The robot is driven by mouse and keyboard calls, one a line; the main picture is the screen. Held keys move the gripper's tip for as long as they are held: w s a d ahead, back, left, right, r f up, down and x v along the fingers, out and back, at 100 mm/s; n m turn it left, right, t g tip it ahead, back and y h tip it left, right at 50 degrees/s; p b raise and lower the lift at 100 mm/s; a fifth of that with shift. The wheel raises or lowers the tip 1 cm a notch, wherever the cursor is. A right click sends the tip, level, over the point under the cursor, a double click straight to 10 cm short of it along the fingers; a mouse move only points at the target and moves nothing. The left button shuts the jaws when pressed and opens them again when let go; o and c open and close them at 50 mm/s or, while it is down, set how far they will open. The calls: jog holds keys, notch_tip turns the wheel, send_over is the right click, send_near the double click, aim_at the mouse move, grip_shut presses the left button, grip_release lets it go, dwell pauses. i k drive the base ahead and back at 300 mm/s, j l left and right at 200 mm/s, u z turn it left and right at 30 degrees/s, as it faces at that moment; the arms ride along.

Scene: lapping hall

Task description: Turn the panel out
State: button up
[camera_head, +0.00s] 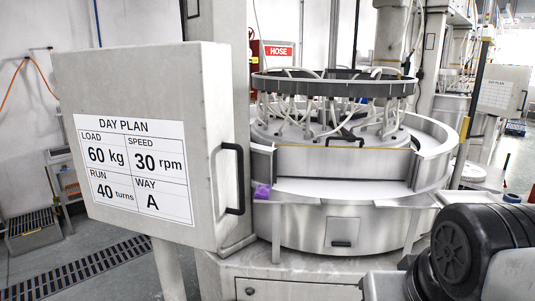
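The panel (150,80) is a large pale grey box-like board at the left, standing upright on a grey post. Its face carries a white DAY PLAN sheet (133,168) reading 60 kg, 30 rpm, 40 turns and way A. A black bar handle (235,178) runs up and down on its right edge. The panel is turned so that its face shows at a slant. Part of my arm, black and grey, shows at the lower right, apart from the panel. My gripper is not in view.
A round lapping machine (345,225) with hoses on top stands right of the panel. A floor grate (75,268) runs below the panel. A similar panel (498,92) stands far right.

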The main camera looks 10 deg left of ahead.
aim_at(149, 128)
jog(key=u, duration=1.6)
jog(key=i+l+z, duration=0.5)
jog(key=i+l, duration=0.25)
jog(key=j, duration=0.15)
jog(key=z, duration=0.05)
